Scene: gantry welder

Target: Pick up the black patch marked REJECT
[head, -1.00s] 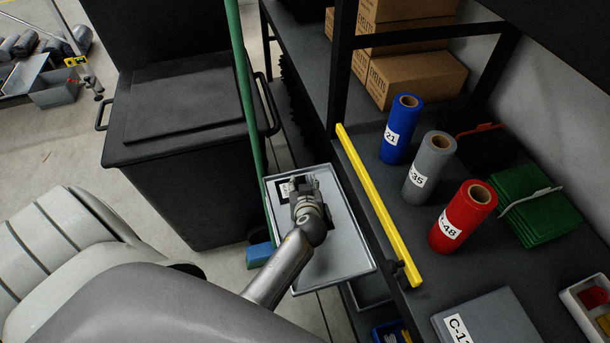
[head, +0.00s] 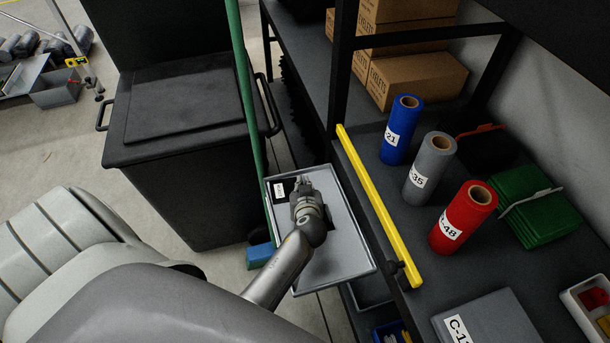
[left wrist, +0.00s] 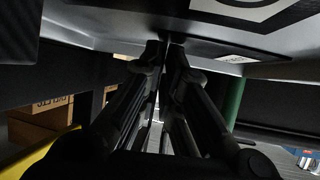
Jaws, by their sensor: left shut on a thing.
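The black patch (head: 279,190) with a white label lies at the far end of a grey tray (head: 338,262) in the head view. Its label is too small to read there. My left gripper (head: 302,182) reaches over the tray from the front, its fingers closed together at the right side of the patch and covering part of it. In the left wrist view my left gripper (left wrist: 165,45) has its fingertips together; the grip itself is dark and hard to make out. My right gripper is not in view.
A black bin (head: 185,150) stands left of the tray, with a green pole (head: 246,100) between them. To the right is a shelf with a yellow edge bar (head: 375,205), blue (head: 402,130), grey (head: 429,167) and red (head: 463,217) rolls, and cardboard boxes (head: 415,80).

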